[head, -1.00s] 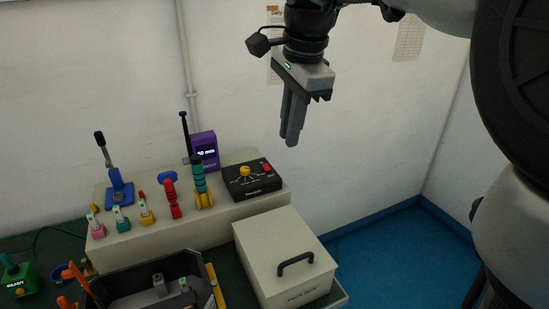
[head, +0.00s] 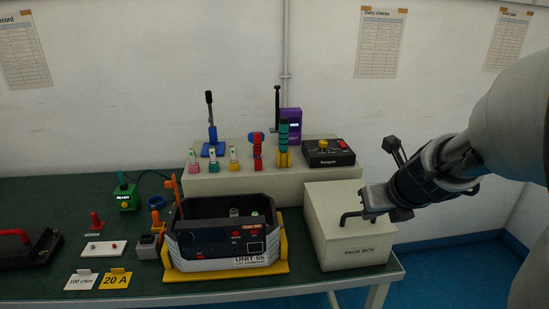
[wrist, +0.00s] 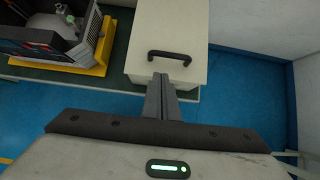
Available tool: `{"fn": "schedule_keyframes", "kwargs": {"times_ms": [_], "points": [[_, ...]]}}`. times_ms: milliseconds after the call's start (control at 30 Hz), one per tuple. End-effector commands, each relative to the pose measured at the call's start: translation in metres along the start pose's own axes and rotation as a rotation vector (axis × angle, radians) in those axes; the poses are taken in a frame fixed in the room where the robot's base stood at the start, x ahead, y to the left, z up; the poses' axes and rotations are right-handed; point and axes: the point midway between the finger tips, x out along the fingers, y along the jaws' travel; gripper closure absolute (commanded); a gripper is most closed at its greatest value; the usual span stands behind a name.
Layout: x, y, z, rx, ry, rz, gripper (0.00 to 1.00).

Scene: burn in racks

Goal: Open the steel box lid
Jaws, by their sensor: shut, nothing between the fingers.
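The steel box (head: 352,251) is a cream box marked PACK BOX at the right end of the table. Its lid (head: 322,199) is down, with a dark bar handle (head: 347,215) near the front edge. The lid (wrist: 187,25) and handle (wrist: 170,55) also show in the wrist view. My gripper (head: 371,207) is at the handle's right end in the head view. In the wrist view my gripper (wrist: 162,78) has its fingers together and empty, their tips just on the near side of the handle. Whether they touch it I cannot tell.
The black UNIT 55 case (head: 226,240) on a yellow base stands left of the box. A cream raised shelf (head: 228,181) behind carries several tools and a black control box (head: 328,153). Blue floor (head: 450,262) is open to the right of the table.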

Motion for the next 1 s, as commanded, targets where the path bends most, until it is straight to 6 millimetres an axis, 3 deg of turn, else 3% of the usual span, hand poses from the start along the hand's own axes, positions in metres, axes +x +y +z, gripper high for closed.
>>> {"fn": "schedule_keyframes", "kwargs": {"times_ms": [300,500,1000], "points": [[0.061,0.001,-0.004,-0.007,0.002,0.004,1.0],[0.087,0.001,-0.002,-0.007,0.002,0.004,1.0],[0.094,0.002,0.001,-0.008,0.001,0.003,1.0]]}}
